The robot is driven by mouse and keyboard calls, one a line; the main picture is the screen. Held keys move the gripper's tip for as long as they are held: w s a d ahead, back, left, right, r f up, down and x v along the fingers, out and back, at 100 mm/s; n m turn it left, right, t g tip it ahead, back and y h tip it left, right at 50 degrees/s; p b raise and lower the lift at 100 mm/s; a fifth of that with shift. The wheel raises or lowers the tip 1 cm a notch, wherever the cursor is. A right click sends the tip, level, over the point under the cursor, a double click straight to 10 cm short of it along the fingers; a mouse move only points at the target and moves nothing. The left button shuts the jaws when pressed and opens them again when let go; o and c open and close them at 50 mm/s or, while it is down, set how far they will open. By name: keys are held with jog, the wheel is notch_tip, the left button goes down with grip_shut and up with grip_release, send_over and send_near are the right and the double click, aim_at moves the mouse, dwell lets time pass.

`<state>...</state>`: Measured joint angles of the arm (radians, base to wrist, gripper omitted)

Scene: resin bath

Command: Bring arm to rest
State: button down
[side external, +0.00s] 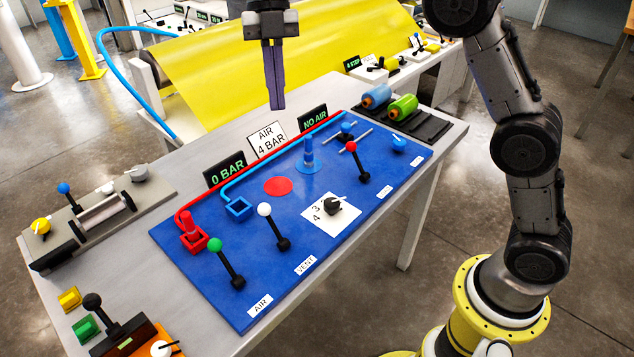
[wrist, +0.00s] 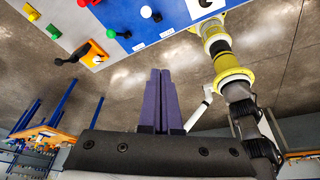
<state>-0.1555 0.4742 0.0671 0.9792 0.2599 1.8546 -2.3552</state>
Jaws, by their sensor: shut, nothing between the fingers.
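My gripper (side external: 276,106) points straight down in the side view, above the back edge of the bench, in front of the yellow sheet. Its two purple fingers are together with nothing between them. They also show together in the wrist view (wrist: 161,72). The gripper is apart from everything on the blue panel (side external: 228,292). My arm stands at the right of the side view; the part linking it to the gripper is out of frame.
The panel carries levers with green (side external: 215,244), white (side external: 264,209) and red knobs (side external: 351,147), plus a rotary switch (side external: 332,206). Small signs (side external: 225,170) stand along its back edge. Blue (side external: 376,97) and green rollers (side external: 402,108) lie at right. A yellow sheet (side external: 340,45) hangs behind.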

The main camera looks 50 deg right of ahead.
jog(key=s+d+r+m+t, duration=0.35)
jog(key=s+m, duration=0.25)
jog(key=s, duration=0.3)
jog(key=s+d+r+m+t, duration=0.2)
jog(key=s+d+m, duration=0.3)
jog(key=s, duration=0.4)
jog(key=s+d+f+m+t+h, duration=0.2)
jog(key=s+f+m, duration=0.6)
jog(key=m, duration=1)
notch_tip(320, 180, down, 5)
jog(key=shift+s+d+r+t, duration=0.15)
jog(key=shift+d+t, duration=0.5)
jog(key=shift+d, duration=0.2)
